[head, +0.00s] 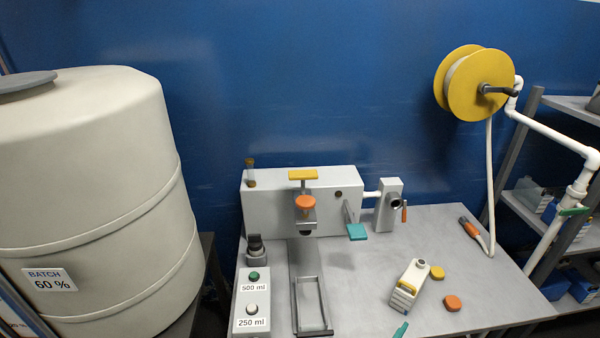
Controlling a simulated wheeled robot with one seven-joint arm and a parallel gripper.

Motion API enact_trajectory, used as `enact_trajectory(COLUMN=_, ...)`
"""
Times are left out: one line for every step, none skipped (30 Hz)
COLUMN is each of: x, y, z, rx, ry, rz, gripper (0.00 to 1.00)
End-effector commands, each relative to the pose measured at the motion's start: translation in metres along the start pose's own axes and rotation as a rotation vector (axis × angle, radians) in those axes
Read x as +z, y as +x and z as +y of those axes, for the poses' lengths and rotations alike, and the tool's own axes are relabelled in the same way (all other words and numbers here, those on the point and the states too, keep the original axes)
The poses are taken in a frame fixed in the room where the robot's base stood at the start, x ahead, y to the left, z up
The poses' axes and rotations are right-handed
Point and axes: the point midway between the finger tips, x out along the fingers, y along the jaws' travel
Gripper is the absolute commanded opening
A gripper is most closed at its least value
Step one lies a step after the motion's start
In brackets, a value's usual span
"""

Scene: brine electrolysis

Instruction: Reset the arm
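No part of my arm or gripper can be made out in the head view, so its pose and fingers are hidden from me. The grey work table (450,233) carries a pale dispensing machine (262,215) with a yellow handle (303,174), an orange knob (305,203) and a teal lever pad (356,232).
A large beige tank (95,200) fills the left. A button panel (243,303) stands left of the rails. A small teal piece (401,330) is cut off at the bottom edge. A yellow hose reel (480,85) hangs at right; its orange nozzle (469,227) lies on the table.

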Motion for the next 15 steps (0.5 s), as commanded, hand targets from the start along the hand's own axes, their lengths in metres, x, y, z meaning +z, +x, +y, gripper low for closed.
enact_trajectory(x=0.004, y=-0.002, z=-0.002, rx=-0.008, ry=-0.01, rz=0.0, gripper=0.7)
enact_trajectory(x=0.007, y=-0.004, z=-0.003, rx=-0.013, ry=-0.017, rz=0.002, gripper=0.7)
enact_trajectory(x=0.009, y=-0.006, z=-0.004, rx=-0.02, ry=-0.025, rz=0.005, gripper=0.7)
enact_trajectory(x=0.011, y=-0.007, z=-0.005, rx=-0.025, ry=-0.031, rz=0.007, gripper=0.7)
enact_trajectory(x=0.014, y=-0.009, z=-0.006, rx=-0.031, ry=-0.037, rz=0.009, gripper=0.7)
enact_trajectory(x=0.017, y=-0.011, z=-0.007, rx=-0.039, ry=-0.046, rz=0.012, gripper=0.7)
enact_trajectory(x=0.019, y=-0.013, z=-0.009, rx=-0.046, ry=-0.053, rz=0.014, gripper=0.7)
enact_trajectory(x=0.022, y=-0.015, z=-0.01, rx=-0.052, ry=-0.06, rz=0.016, gripper=0.7)
enact_trajectory(x=0.026, y=-0.018, z=-0.012, rx=-0.062, ry=-0.07, rz=0.019, gripper=0.7)
enact_trajectory(x=0.029, y=-0.02, z=-0.013, rx=-0.069, ry=-0.077, rz=0.021, gripper=0.7)
enact_trajectory(x=0.032, y=-0.022, z=-0.014, rx=-0.076, ry=-0.085, rz=0.022, gripper=0.7)
enact_trajectory(x=0.036, y=-0.026, z=-0.016, rx=-0.087, ry=-0.096, rz=0.026, gripper=0.7)
enact_trajectory(x=0.039, y=-0.028, z=-0.018, rx=-0.095, ry=-0.103, rz=0.028, gripper=0.7)
enact_trajectory(x=0.043, y=-0.031, z=-0.019, rx=-0.105, ry=-0.112, rz=0.03, gripper=0.7)
enact_trajectory(x=0.048, y=-0.036, z=-0.021, rx=-0.118, ry=-0.123, rz=0.034, gripper=0.7)
